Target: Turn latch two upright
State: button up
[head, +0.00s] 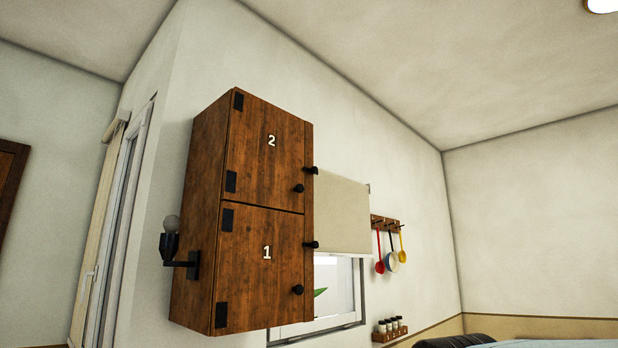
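A brown wooden wall cabinet (200,200) has two stacked doors. The upper door (260,165) bears a white 2 and the lower door (245,285) a white 1. Latch two (311,170) is a small black piece on the right edge beside the upper door; it appears to lie sideways, across the door's edge. A similar latch (311,245) sits beside the lower door. Round black knobs are on the upper door (299,188) and the lower door (297,290). Both doors look shut. My gripper is not in view.
A black wall lamp (170,245) juts out left of the cabinet. A window with a beige blind (341,212) is to its right. Beyond are hanging utensils (391,262) and a small rack of jars (390,335). The space before the doors looks clear.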

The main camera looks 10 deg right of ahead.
aim_at(314, 169)
jog(key=i, duration=0.85)
jog(key=z, duration=0.05)
